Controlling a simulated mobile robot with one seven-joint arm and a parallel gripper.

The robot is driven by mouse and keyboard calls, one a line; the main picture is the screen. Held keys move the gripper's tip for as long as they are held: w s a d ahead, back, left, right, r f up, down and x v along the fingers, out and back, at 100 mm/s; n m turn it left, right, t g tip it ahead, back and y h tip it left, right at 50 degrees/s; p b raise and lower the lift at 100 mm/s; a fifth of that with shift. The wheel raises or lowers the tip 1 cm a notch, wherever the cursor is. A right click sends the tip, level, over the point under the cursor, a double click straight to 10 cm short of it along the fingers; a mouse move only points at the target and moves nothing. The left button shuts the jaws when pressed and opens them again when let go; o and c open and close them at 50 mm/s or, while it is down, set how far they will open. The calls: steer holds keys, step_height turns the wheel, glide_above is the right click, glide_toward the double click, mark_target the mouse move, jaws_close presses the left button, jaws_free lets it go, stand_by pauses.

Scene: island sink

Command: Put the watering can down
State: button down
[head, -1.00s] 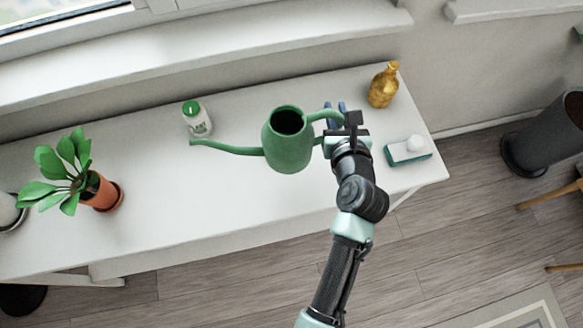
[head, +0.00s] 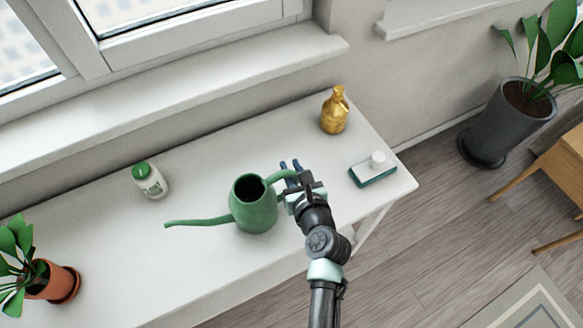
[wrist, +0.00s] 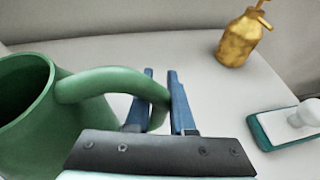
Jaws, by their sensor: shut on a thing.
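The green watering can (head: 254,210) is upright over the white table, its long spout pointing left and its open top facing up. I cannot tell whether its base touches the table. My gripper (head: 290,166) is at the can's right side, shut on its handle. In the wrist view, the handle of the can (wrist: 28,125) curves in to the blue fingers of my gripper (wrist: 160,74). The can's base is out of frame in the wrist view.
On the white table (head: 200,205) stand a white bottle with green cap (head: 150,181), a gold spray bottle (head: 334,112), a brush on a teal-edged tray (head: 372,174) and a potted plant (head: 50,280). A window sill (head: 180,90) runs behind. Bare tabletop surrounds the can.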

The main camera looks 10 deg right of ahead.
steer(key=c, duration=1.2)
jaws_free()
steer(key=shift+f, duration=0.1)
steer(key=o, duration=0.4)
steer(key=shift+o, duration=0.2)
